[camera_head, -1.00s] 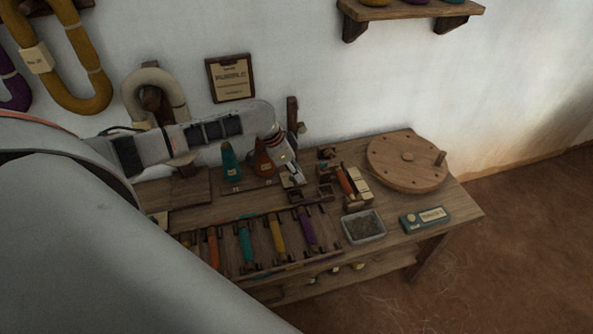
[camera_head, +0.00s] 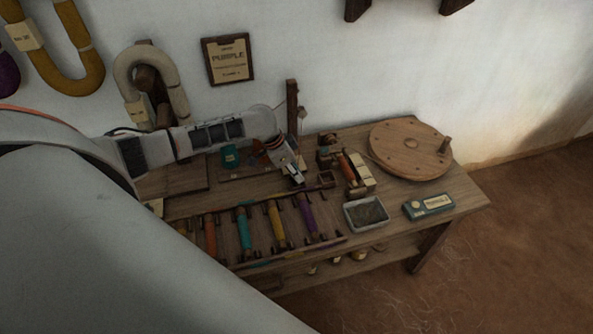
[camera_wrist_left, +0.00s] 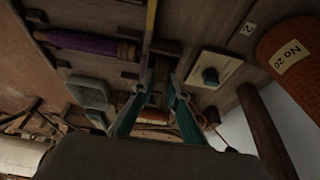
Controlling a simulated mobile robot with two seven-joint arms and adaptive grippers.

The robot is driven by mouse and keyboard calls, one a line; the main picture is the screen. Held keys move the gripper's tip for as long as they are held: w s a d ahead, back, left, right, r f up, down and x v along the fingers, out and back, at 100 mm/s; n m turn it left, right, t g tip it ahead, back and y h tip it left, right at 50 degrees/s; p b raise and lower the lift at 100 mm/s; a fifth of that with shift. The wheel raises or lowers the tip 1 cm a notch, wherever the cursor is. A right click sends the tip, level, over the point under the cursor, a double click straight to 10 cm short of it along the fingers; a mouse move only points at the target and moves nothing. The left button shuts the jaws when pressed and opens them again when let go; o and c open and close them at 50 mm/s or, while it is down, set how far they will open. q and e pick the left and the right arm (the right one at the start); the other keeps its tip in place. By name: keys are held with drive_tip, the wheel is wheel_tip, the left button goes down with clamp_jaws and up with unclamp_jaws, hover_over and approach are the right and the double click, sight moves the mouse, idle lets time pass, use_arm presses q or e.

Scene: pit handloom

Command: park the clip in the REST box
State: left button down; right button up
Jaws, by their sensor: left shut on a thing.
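My left gripper (camera_head: 298,180) reaches over the middle of the bench, behind the purple bobbin. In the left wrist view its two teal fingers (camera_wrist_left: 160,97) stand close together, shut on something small. I take this to be the clip, but its shape is hard to make out between the fingertips. A small open wooden box (camera_head: 326,179) sits just right of the gripper in the head view. No REST label is legible, so I cannot tell if it is the REST box. My right gripper is not in view.
A rack holds several colored bobbins, including a purple one (camera_head: 306,214). A grey tray (camera_head: 366,213), a teal box (camera_head: 429,205) and a round wooden wheel (camera_head: 410,150) stand to the right.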

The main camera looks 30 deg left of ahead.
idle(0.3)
use_arm(q)
drive_tip(key=c, duration=1.9)
unclamp_jaws()
drive_tip(key=o, duration=0.3)
